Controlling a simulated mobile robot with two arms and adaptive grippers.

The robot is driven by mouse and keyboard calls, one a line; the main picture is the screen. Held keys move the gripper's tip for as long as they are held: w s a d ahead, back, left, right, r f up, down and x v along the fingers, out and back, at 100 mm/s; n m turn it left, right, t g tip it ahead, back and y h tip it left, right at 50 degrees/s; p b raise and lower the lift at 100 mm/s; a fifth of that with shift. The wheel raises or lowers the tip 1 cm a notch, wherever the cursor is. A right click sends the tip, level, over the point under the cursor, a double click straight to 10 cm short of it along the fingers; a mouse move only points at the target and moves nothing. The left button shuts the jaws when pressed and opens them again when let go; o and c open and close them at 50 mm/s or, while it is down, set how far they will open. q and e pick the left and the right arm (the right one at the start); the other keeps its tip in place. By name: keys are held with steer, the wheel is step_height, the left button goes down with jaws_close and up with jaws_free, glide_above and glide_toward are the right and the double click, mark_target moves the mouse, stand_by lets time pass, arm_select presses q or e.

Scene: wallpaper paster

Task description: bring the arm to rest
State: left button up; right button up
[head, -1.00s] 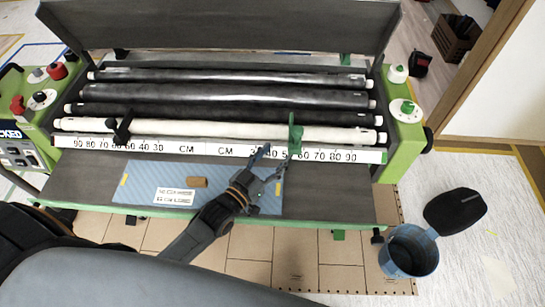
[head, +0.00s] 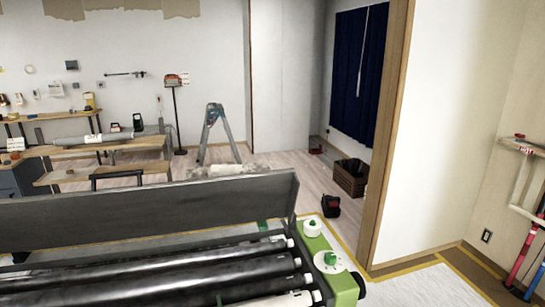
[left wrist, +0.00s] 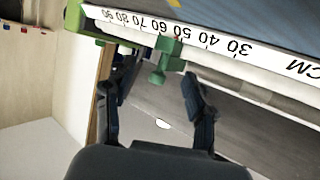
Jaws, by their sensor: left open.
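My left gripper (left wrist: 152,88) shows in the left wrist view, its two dark fingers spread apart with nothing between them. A green clip (left wrist: 166,58) on the white ruler strip (left wrist: 215,45) of the pasting machine lies just past the fingers in the picture; I see no contact. The head view shows neither of my grippers. It shows the pasting machine (head: 130,215) at the bottom, with its grey raised cover, dark rollers and green right end (head: 330,262). The ruler is out of the head view.
Beyond the machine are a stepladder (head: 217,135), a work table (head: 100,145), a dark crate (head: 350,177) and a small black and red item (head: 331,206) on the floor. A wall with a wooden edge (head: 387,130) stands at the right. Open floor lies between.

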arm_select(q)
steer(key=s+g+y, duration=0.1)
steer(key=s+g, duration=0.1)
steer(key=s, duration=0.1)
steer(key=s+a+f+g, duration=0.1)
steer(key=s+g, duration=0.1)
steer(key=s, duration=0.1)
steer(key=s+a+g+y, duration=0.1)
steer(key=s, duration=0.2)
steer(key=shift+s+a+f+n+g+y, duration=0.2)
steer(key=shift+s+f+n+g+y, duration=0.1)
steer(key=shift+s+g, duration=0.1)
steer(key=s+a+r+g+y, duration=0.2)
steer(key=s+a+g, duration=0.15)
steer(key=s, duration=0.65)
step_height(320, 180, down, 26)
steer(key=s+g, duration=0.1)
steer(key=g, duration=0.1)
steer(key=s+a+f+g, duration=0.1)
steer(key=s+a+f, duration=0.1)
steer(key=s+f, duration=1.5)
steer(key=shift+a+f, duration=0.25)
steer(key=shift+a, duration=0.05)
